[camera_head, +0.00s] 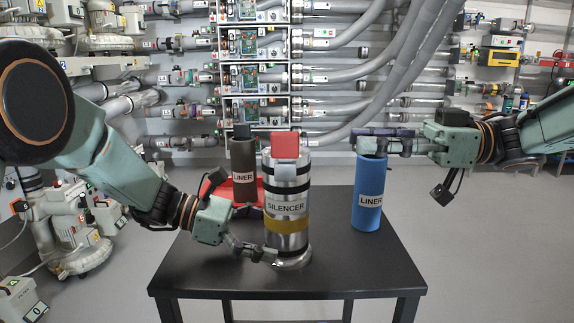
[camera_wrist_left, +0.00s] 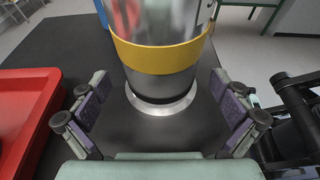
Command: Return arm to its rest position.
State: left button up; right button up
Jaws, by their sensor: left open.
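The silencer (camera_head: 287,205), a silver cylinder with black and yellow bands and a red block on top, stands upright on the black table (camera_head: 330,272). My left gripper (camera_head: 262,252) is low beside its base. In the left wrist view the fingers of the left gripper (camera_wrist_left: 162,95) are spread, with the silencer's base (camera_wrist_left: 165,105) ahead of and partly between them; contact is not clear. My right gripper (camera_head: 384,139) is level at the top of the upright blue liner (camera_head: 368,192); its jaw opening and any contact with the liner are unclear.
A dark brown liner (camera_head: 243,170) stands behind the silencer, by a red tray (camera_head: 220,190), which also shows in the left wrist view (camera_wrist_left: 25,115). Hoses (camera_head: 400,60) hang at the back. White machinery (camera_head: 75,235) stands at the left. The table's front is clear.

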aim_at(286, 159)
pick_arm(q)
jog(key=v, duration=0.9)
jog(key=shift+a+r, duration=0.1)
jog(key=shift+a, duration=0.55)
jog(key=x, duration=1.2)
jog(key=shift+d, duration=0.1)
pick_arm(e)
jog(key=a, duration=1.3)
jog(key=shift+w, duration=0.1)
pick_arm(q)
jog(key=shift+a, duration=0.3)
pick_arm(e)
jog(key=shift+n, duration=0.5)
pick_arm(q)
jog(key=shift+d, duration=0.25)
pick_arm(e)
jog(key=shift+s+d+n, duration=0.3)
jog(key=shift+d+n, duration=0.05)
jog(key=shift+n, duration=0.65)
pick_arm(q)
jog(key=shift+a, duration=0.2)
pick_arm(e)
jog(key=shift+s+a+f+n, duration=0.15)
jog(key=shift+a+n, duration=0.05)
jog(key=shift+n, duration=0.6)
pick_arm(q)
jog(key=shift+d, duration=0.15)
pick_arm(e)
jog(key=shift+d, duration=0.1)
